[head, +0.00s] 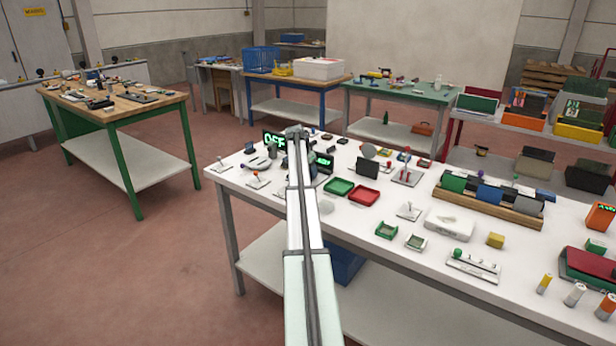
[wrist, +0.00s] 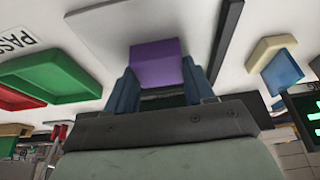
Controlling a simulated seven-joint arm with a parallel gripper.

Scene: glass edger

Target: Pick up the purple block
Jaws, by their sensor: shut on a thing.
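The purple block (wrist: 157,62) shows in the wrist view, between the two blue-grey fingers of my gripper (wrist: 160,78). The fingers are shut on its sides. Its far end shows against a pale grey panel and the white surface; I cannot tell whether it touches them. In the head view my arm reaches over the white table's far left part, and the block is hidden there behind my arm and gripper.
A green tray (head: 339,187) and a red tray (head: 363,196) lie just right of my arm on the white table (head: 330,235). A dark upright panel (head: 367,168) stands beyond them. A lit green display (head: 274,141) is close to my gripper. Small items crowd the table.

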